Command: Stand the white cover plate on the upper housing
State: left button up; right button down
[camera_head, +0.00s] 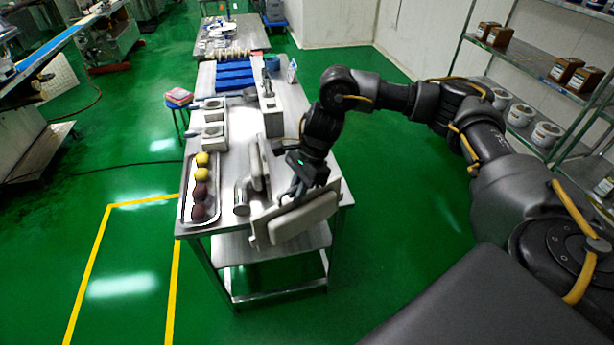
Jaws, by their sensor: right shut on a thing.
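My right gripper (292,196) is shut on a white cover plate (303,218). It holds the plate tilted over the near right corner of the steel table (222,228). The arm hides part of the plate and the fingertips. A second pale, plate-like part (259,165) stands on the table just left of the gripper. Farther back stands a tall light-grey housing (271,117); I cannot tell for sure whether it is the upper housing. The held plate is apart from it. My left gripper is not in view.
A tray (184,212) with yellow and dark red balls lies on the near left. A metal cylinder (242,198) stands beside it. Pale block-like parts (212,131) and blue trays (234,77) lie farther back. A shelf rack (537,68) stands at the right.

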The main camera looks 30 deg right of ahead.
aim_at(294, 215)
jog(key=s+a+n+b, duration=0.1)
jog(key=s+a+n+g, duration=0.1)
jog(key=s+n, duration=0.1)
jog(key=s+a+n+g+b, duration=0.1)
jog(key=n, duration=0.1)
jog(key=shift+s+a+f+h+b, duration=0.1)
jog(key=shift+s+f+h+b, duration=0.1)
jog(key=shift+f+h+b, duration=0.15)
jog(key=shift+s+a+n+g+b, duration=0.3)
jog(key=shift+s+n+b, duration=0.25)
jog(key=shift+n+b, duration=0.35)
jog(key=shift+r+n, duration=0.1)
jog(key=shift+n, duration=0.2)
jog(key=shift+s, duration=0.1)
jog(key=shift+a+r, duration=0.1)
